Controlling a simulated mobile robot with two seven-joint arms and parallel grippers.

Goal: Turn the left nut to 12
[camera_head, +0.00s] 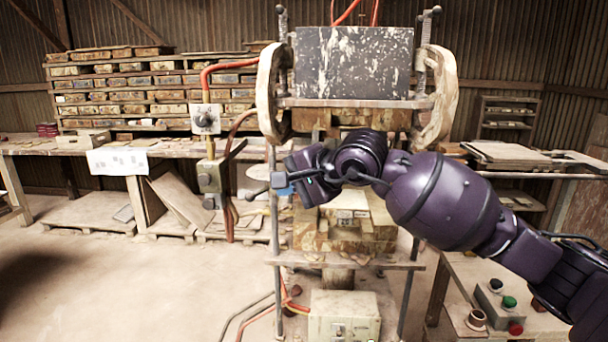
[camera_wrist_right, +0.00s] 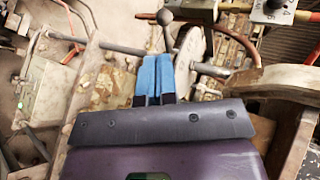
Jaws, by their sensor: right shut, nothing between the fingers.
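The tile press (camera_head: 352,102) stands in the middle of the head view, with a threaded left post (camera_head: 282,50) at its upper left. A left nut cannot be clearly made out, and no number 12 is readable. My right gripper (camera_head: 282,190) reaches in from the right to the left column of the press. Its blue fingertips (camera_wrist_right: 153,78) are shut with nothing between them. A ball-ended lever (camera_head: 252,195) sticks out left beside the fingertips. In the wrist view its ball (camera_wrist_right: 165,17) is just beyond them; whether they touch it is unclear. My left gripper is out of view.
A switch box with a dial (camera_head: 206,119) and cables hangs left of the press. A button box (camera_head: 500,303) sits on the right table. Stocked shelves (camera_head: 150,82) line the back wall. Floor at left is open.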

